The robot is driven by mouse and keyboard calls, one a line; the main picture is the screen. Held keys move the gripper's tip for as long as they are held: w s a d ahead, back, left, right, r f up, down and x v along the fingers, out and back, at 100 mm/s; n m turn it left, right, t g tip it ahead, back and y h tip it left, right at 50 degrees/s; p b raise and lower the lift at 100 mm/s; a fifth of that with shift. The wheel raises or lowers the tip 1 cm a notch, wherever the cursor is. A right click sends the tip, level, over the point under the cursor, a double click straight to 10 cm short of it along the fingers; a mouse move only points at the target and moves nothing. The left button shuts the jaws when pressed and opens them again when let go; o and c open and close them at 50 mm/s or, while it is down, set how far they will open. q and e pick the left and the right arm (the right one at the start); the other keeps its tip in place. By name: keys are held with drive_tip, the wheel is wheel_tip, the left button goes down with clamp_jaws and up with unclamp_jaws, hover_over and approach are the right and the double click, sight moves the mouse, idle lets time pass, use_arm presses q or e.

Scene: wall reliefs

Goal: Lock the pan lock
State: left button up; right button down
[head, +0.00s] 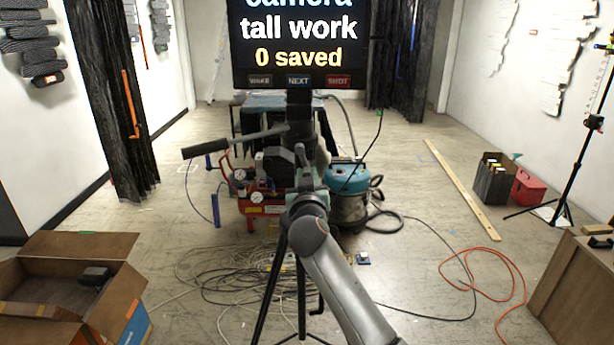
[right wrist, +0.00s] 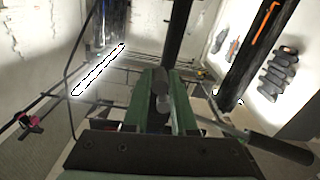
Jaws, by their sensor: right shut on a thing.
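A tripod (head: 268,290) stands in front of me, with a dark head (head: 278,160) and a pan handle (head: 205,150) that reaches out to the left. The handle also shows at the lower right of the right wrist view (right wrist: 280,148). My right gripper (head: 304,172) is up against the tripod head, its arm coming from below. In the right wrist view its green fingers (right wrist: 164,100) are closed around a small grey knob, which looks like the pan lock (right wrist: 160,86). In the head view the gripper hides this knob. My left gripper is not in view.
Behind stand a red compressor (head: 262,207) and a teal vacuum (head: 347,205). Cables (head: 225,275) cover the floor. Open cardboard box (head: 75,245) at left; wooden box (head: 585,285) at right.

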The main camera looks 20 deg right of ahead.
drive_tip(key=m+b, duration=0.1)
drive_tip(key=b, duration=0.2)
drive_tip(key=a+m+b, duration=0.1)
drive_tip(key=m+b, duration=0.1)
drive_tip(key=b, duration=0.1)
drive_tip(key=shift+w+a+m, duration=0.2)
drive_tip(key=shift+a+m, duration=0.1)
drive_tip(key=c, duration=0.7)
unclamp_jaws()
drive_tip(key=shift+f, duration=0.1)
drive_tip(key=shift+c, duration=0.2)
